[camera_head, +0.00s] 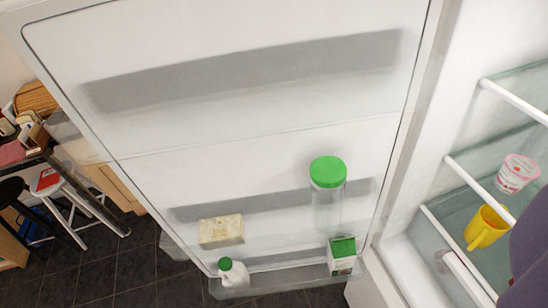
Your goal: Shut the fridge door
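The fridge door (250,135) stands wide open and fills the middle of the view, its white inner side facing me. The open fridge (440,135) is at the right, joined to the door along the door's right edge. Several items sit in the door's lower bins: a clear jar with a green lid (327,172), a pale block (221,231), a white bottle with a green cap (233,271) and a green and white carton (342,255). My gripper is not visible. A purple shape at the lower right edge hides part of the fridge interior; I cannot tell what it is.
Inside the fridge, a yellow mug (486,227) and a pink-lidded tub (517,172) stand by the shelves. At the left are a white stool (75,200), a dark table edge and a wooden cabinet. Dark tiled floor (110,265) is clear at the lower left.

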